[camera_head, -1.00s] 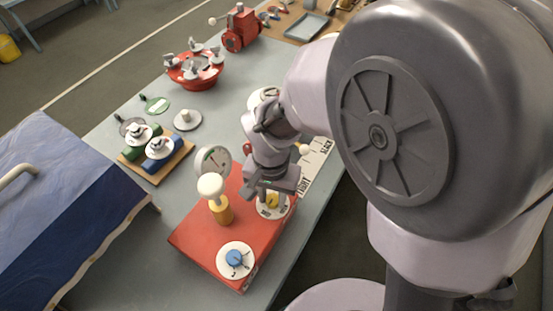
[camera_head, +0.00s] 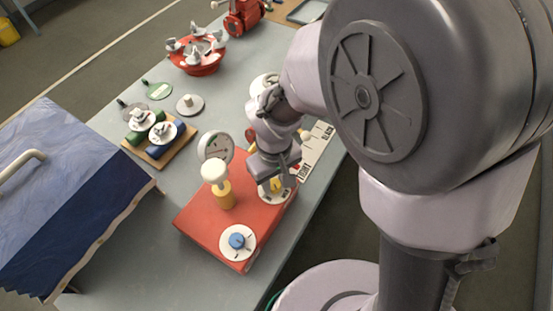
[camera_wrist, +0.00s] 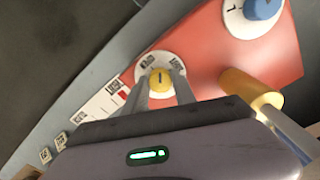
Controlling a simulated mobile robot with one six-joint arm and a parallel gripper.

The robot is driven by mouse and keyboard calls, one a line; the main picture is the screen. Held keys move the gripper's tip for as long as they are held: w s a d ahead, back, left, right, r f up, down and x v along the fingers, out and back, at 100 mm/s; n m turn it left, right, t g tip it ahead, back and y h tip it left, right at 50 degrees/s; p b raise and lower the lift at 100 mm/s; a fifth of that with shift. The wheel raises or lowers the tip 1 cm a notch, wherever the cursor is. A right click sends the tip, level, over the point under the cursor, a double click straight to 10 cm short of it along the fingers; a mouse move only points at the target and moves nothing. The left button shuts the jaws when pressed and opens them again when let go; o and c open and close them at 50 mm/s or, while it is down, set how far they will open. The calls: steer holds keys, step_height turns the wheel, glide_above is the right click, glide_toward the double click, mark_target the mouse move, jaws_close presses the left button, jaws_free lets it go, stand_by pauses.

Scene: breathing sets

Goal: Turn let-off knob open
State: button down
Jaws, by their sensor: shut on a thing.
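A yellow knob (camera_wrist: 160,82) sits at the centre of a round white dial (camera_wrist: 145,71) with dark markings, too small to read surely, on a red box (camera_head: 190,226). My gripper (camera_wrist: 160,90) is shut on the yellow knob, one finger on each side. In the head view my gripper (camera_head: 276,180) comes down from above and hides part of the knob and dial. A blue knob (camera_head: 237,240) on its own white dial is at the near end of the same box; it also shows in the wrist view (camera_wrist: 262,8).
A yellow post with a white cap (camera_head: 214,171) and a round gauge (camera_head: 215,147) stand on the box close left of my gripper. A lettered white strip (camera_head: 315,150) lies to the right. A blue-covered case (camera_head: 70,190) stands at left.

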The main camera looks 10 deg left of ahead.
mark_target(275, 184)
steer(key=n+p, duration=0.1)
steer(key=n, duration=0.5)
steer(key=shift+n, duration=0.3)
stand_by(0.5)
steer(key=c, duration=1)
jaws_free()
step_height(275, 184, up, 18)
steer(key=p, duration=0.5)
steer(key=shift+f, duration=0.25)
